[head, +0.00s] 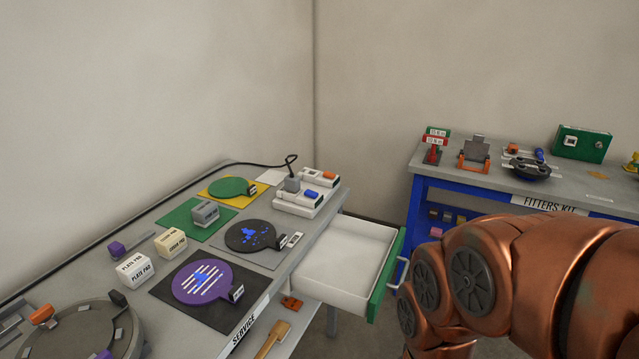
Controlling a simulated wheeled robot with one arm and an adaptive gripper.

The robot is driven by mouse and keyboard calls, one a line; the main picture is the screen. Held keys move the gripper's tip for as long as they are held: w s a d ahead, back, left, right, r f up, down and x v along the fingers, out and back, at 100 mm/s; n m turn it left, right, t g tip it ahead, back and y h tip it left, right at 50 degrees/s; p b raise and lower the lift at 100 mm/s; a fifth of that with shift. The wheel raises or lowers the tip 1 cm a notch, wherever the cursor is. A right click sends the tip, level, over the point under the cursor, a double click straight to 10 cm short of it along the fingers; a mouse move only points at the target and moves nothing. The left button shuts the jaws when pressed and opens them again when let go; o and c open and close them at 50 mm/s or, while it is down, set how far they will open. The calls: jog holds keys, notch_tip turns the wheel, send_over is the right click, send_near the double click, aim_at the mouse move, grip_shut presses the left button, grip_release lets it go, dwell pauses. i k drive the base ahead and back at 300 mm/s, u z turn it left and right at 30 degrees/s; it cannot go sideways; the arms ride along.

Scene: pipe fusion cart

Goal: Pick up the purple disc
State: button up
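The purple disc (212,297) lies flat on a dark square mat (172,298) on the grey table, left of centre in the head view. It has white stripes and a blue patch on top, and a small dark block with a white label stands at its right edge. My copper-coloured arm fills the lower right, well apart from the disc. My gripper is out of the picture.
Beside the disc are a dark disc with blue spots (241,237), a green disc (231,185) and cream pad blocks (171,243). An open white drawer (340,258) juts out from the table's right side. A blue-framed bench (480,182) stands behind.

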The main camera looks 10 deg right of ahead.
aim_at(202, 282)
jog(key=u, duration=0.05)
jog(key=k, duration=0.5)
jog(key=z, duration=0.85)
jog(key=i, duration=0.7)
jog(key=u, duration=0.6)
